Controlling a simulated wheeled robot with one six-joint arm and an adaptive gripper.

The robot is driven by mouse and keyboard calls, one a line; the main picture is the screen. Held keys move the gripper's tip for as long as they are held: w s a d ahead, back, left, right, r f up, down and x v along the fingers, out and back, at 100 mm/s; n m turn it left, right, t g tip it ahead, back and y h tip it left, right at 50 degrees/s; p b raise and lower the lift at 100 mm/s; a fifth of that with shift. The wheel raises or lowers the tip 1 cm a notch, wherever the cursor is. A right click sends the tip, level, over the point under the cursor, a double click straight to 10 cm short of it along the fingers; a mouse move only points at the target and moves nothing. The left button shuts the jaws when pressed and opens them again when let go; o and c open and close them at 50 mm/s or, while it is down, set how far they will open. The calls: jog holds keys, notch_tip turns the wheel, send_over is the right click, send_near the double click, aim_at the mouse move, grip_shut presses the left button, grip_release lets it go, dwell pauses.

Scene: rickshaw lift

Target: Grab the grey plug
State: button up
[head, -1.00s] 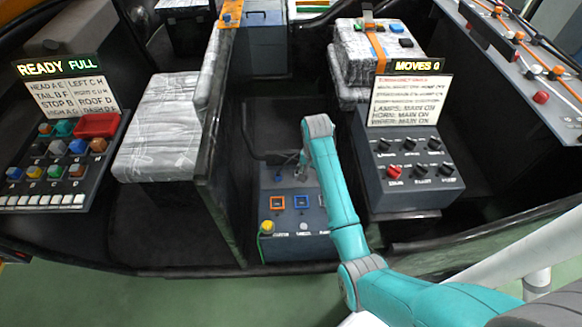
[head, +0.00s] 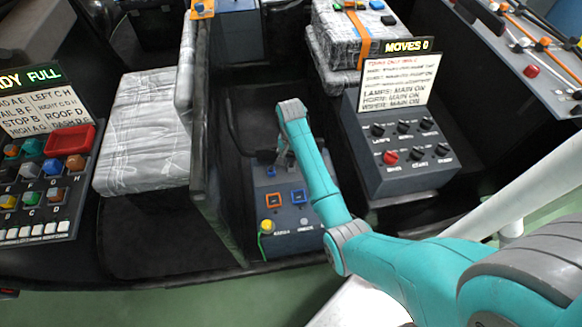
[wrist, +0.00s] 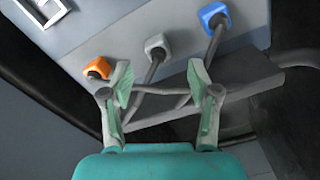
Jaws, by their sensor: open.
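The grey plug (wrist: 157,45) shows in the wrist view, at the middle of a row on a grey box. It is a small pale block with a dark stem running down between my fingers. My gripper (wrist: 160,84) is open. Its fingertips lie on either side of that stem in the picture, below the plug head; contact cannot be told. An orange plug (wrist: 97,69) is at the left and a blue plug (wrist: 213,18) at the right. In the head view my gripper (head: 283,160) is low over the box (head: 285,240), and the grey plug cannot be made out.
The box has an orange-framed socket (head: 273,200), a blue-framed socket (head: 298,197) and a yellow knob (head: 266,227). A dark partition (head: 203,180) stands close at left. A knob panel (head: 400,180) is at right. A dark bar (wrist: 260,85) lies behind my fingers.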

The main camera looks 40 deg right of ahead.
aim_at(291, 164)
jog(key=shift+d+f, duration=0.1)
jog(key=shift+f, duration=2.3)
jog(key=shift+s, duration=0.1)
jog(key=c, duration=1)
